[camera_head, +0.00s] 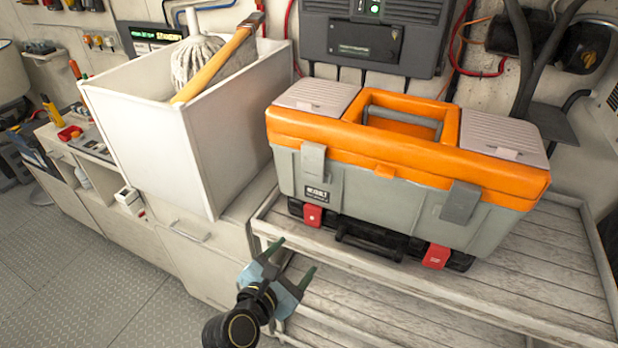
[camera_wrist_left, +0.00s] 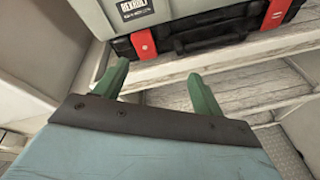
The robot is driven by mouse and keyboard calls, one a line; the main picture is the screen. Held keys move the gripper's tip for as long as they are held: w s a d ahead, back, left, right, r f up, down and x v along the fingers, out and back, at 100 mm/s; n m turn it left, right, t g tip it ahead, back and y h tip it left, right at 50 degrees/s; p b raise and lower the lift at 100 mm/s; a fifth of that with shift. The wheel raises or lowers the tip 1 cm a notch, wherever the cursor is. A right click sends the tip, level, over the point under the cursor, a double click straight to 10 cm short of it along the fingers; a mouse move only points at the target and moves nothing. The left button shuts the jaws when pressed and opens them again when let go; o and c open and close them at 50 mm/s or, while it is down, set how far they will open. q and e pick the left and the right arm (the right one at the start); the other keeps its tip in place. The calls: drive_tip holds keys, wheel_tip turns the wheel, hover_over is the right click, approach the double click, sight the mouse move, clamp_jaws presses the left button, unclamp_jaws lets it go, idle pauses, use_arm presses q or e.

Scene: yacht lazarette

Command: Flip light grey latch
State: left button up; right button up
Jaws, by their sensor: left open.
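The orange and grey toolbox (camera_head: 395,165) stands on the slatted wooden bench. A light grey latch (camera_head: 313,163) sits on the left of its front, its tab lying along the box face. A darker grey latch (camera_head: 461,202) sits on the right of the front. My left gripper (camera_head: 292,262) is open and empty, below and in front of the toolbox's left end, apart from the latch. In the left wrist view its two green fingers (camera_wrist_left: 158,75) point toward the box's lower front; I cannot make out the light grey latch there. My right gripper is not in view.
A black case (camera_head: 372,238) with red clips lies under the toolbox. A white bin (camera_head: 222,130) holding a mop and a wooden handle stands to the left. A dark wall panel (camera_head: 375,35) and cables are behind. The bench's raised rim (camera_head: 430,306) runs along its front.

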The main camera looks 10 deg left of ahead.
sight(312, 154)
use_arm(q)
wheel_tip(312, 154, up, 16)
drive_tip(key=a+n+t+p, duration=0.2)
drive_tip(key=n+t, duration=0.1)
drive_tip(key=n, duration=0.3)
drive_tip(key=x, duration=0.7)
drive_tip(key=p+x, duration=0.1)
drive_tip(key=x, duration=0.5)
drive_tip(key=shift+w+r, duration=0.25)
drive_tip(key=shift+w, duration=0.15)
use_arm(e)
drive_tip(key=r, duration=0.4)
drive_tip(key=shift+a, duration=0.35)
use_arm(q)
drive_tip(key=shift+c, duration=0.3)
